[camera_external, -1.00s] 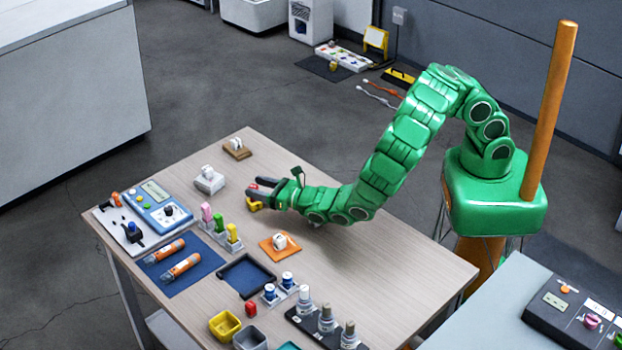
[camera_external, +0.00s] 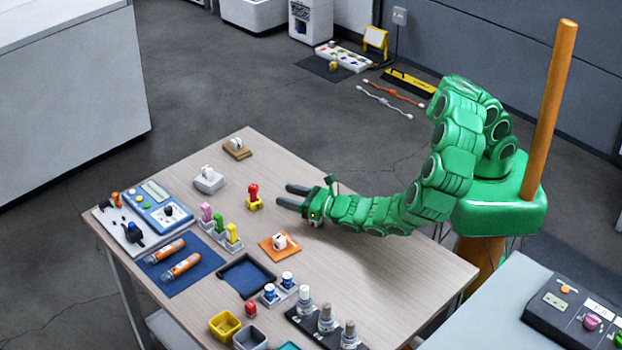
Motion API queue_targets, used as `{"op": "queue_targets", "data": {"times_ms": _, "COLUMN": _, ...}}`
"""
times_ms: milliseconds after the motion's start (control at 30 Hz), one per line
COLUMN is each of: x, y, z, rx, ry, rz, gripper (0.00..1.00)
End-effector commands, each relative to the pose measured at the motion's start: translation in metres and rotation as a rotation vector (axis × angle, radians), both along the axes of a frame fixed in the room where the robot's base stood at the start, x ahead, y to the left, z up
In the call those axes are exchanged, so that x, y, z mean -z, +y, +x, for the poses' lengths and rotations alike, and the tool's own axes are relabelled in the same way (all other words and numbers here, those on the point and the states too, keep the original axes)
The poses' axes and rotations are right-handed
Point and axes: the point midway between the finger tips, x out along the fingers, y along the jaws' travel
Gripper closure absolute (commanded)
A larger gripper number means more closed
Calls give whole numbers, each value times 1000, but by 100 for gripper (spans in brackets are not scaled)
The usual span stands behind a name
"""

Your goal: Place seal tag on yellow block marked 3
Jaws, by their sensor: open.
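A small yellow block (camera_external: 256,205) stands on the table, left of the middle. A red tag (camera_external: 253,190) stands upright on top of it, touching it. The number on the block is too small to read. My gripper (camera_external: 283,195) is open and empty, just to the right of the block and tag and apart from them. Its two dark fingers point left toward them.
A white piece on an orange base (camera_external: 268,250) stands in front of my gripper. A rack with pink, green and yellow pieces (camera_external: 220,232) is to the left. A blue tray (camera_external: 246,277) and small bins (camera_external: 225,325) lie nearer. The table (camera_external: 340,275) is clear at right.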

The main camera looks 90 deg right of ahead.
Motion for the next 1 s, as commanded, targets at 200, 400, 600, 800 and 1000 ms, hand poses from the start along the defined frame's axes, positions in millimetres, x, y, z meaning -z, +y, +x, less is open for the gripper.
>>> {"op": "queue_targets", "data": {"times_ms": 200, "x": 0, "y": 4, "z": -8, "rx": 0, "ry": 0, "rz": 1, "gripper": 44}}
{"op": "queue_targets", "data": {"times_ms": 400, "x": 0, "y": 4, "z": -9, "rx": 0, "ry": -1, "rz": 2, "gripper": 44}}
{"op": "queue_targets", "data": {"times_ms": 600, "x": 0, "y": 4, "z": -9, "rx": 0, "ry": -2, "rz": 1, "gripper": 44}}
{"op": "queue_targets", "data": {"times_ms": 800, "x": -1, "y": 3, "z": -8, "rx": 2, "ry": -3, "rz": 3, "gripper": 44}}
{"op": "queue_targets", "data": {"times_ms": 1000, "x": -25, "y": -16, "z": -5, "rx": 69, "ry": -51, "rz": 34, "gripper": 44}}
